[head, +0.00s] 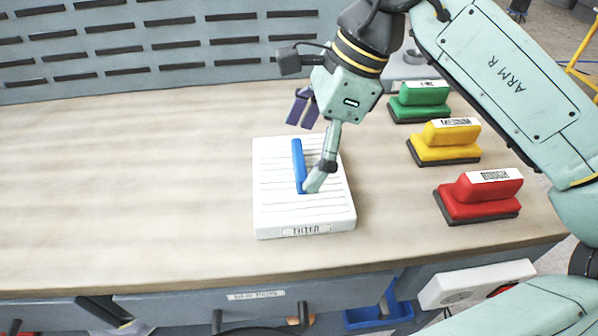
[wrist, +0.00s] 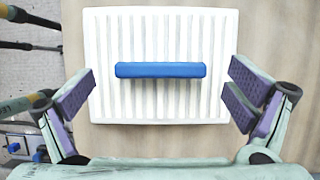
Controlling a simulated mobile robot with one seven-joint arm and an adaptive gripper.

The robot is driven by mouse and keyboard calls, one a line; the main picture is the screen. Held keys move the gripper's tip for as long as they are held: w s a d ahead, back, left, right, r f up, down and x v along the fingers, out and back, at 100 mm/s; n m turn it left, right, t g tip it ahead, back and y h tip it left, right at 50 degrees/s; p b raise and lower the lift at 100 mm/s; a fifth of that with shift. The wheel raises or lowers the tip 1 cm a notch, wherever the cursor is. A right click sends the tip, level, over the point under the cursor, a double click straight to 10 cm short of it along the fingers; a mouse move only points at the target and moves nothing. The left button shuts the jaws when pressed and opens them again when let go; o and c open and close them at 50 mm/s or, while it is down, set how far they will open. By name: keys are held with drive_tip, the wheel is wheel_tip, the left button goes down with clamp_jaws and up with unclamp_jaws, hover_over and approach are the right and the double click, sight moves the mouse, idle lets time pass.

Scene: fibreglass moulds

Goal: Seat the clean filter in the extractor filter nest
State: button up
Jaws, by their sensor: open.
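The clean filter is a white ribbed panel (head: 275,215) lying flat on the wooden bench, with a blue bar handle (head: 298,160) across its top and a label on its front edge. The filter also shows in the wrist view (wrist: 160,110), with its handle (wrist: 160,70) running left to right. My gripper (head: 315,148) is over the filter with its fingers spread. In the wrist view its purple-padded fingertips (wrist: 160,92) stand wide apart, beyond both ends of the handle, and hold nothing. I cannot make out the extractor filter nest.
Green (head: 420,100), yellow (head: 445,142) and red (head: 478,196) labelled blocks stand along the bench's right side. A slotted grey panel (head: 140,40) rises behind the bench. The left of the bench top (head: 110,180) is clear. Drawers and a blue bin (head: 378,315) are below the front edge.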

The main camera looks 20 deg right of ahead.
drive_tip(key=shift+w+a+f, duration=0.1)
drive_tip(key=shift+a+f, duration=0.1)
drive_tip(key=shift+f, duration=0.35)
drive_tip(key=shift+c, duration=0.5)
drive_tip(key=c, duration=1.8)
